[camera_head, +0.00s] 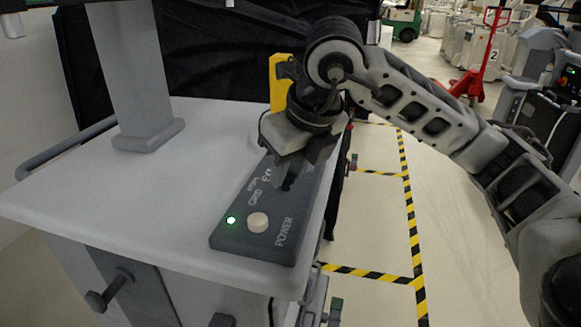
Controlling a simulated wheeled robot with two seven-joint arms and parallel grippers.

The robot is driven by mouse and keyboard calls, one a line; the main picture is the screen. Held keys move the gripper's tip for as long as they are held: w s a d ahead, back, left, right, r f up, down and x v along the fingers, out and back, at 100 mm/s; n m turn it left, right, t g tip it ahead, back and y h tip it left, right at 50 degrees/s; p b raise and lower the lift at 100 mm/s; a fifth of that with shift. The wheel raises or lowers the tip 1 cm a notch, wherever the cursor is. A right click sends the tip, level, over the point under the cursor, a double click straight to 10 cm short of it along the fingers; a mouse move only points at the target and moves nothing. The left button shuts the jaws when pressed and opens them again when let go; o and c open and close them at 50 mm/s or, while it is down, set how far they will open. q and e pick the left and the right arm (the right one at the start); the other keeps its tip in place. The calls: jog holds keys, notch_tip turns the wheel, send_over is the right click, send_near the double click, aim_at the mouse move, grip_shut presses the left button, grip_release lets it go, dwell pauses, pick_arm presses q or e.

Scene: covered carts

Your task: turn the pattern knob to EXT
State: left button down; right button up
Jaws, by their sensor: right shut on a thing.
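The dark grey control panel (236,238) lies on the cart's light top near its right front edge. It bears a lit green lamp (231,220), a cream round button (258,222) and the word POWER. Labels beside the knob include GRID and a partly covered one that seems to begin with E. My right gripper (290,172) points down over the panel and is shut on the pattern knob, mostly hidden under the fingers. Which label the knob points at cannot be told. My left gripper is not in view.
The cart top (110,190) is bare left of the panel, apart from a grey post (140,80). A yellow part (279,80) stands behind my gripper. A dark knob (103,298) juts from the cart's front. Open floor with striped tape lies right.

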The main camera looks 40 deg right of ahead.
jog(key=shift+m+h, duration=0.4)
jog(key=shift+m, duration=0.6)
jog(key=o, duration=1)
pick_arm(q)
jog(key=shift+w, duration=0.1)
pick_arm(e)
jog(key=shift+r, duration=0.1)
pick_arm(q)
jog(key=p, duration=0.2)
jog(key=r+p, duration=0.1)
jog(key=p, duration=0.2)
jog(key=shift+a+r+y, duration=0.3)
pick_arm(e)
jog(key=v, duration=1.5)
jog(key=shift+r, duration=0.35)
